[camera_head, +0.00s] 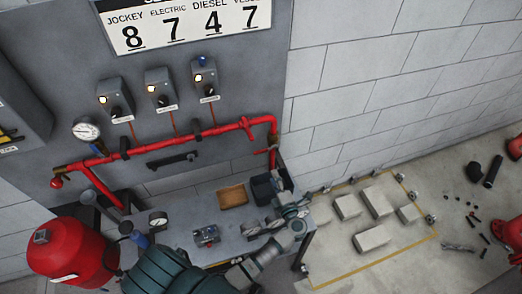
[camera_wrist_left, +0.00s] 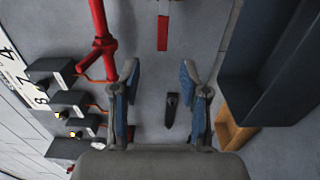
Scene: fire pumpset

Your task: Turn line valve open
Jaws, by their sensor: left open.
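A red pipe (camera_head: 180,144) runs across the grey panel and turns down at its right end. A red cross-shaped fitting (camera_head: 247,126) sits on it near that end. The pipe also shows at the upper left of the left wrist view (camera_wrist_left: 99,20). I cannot tell for sure which part is the line valve. My left gripper (camera_head: 281,190) is beside the black box, below the pipe's right end. In the wrist view its blue-padded fingers (camera_wrist_left: 162,92) are spread, with nothing held. A dark handle (camera_wrist_left: 171,108) shows between them, farther off on the panel. My right gripper is not in view.
Switch boxes (camera_head: 159,87) and a gauge (camera_head: 86,129) are above the pipe. A black box (camera_head: 261,188) and a brown tray (camera_head: 232,195) stand on the grey bench (camera_head: 188,207). A red tank (camera_head: 72,250) is at lower left. Blocks (camera_head: 375,201) lie on the floor.

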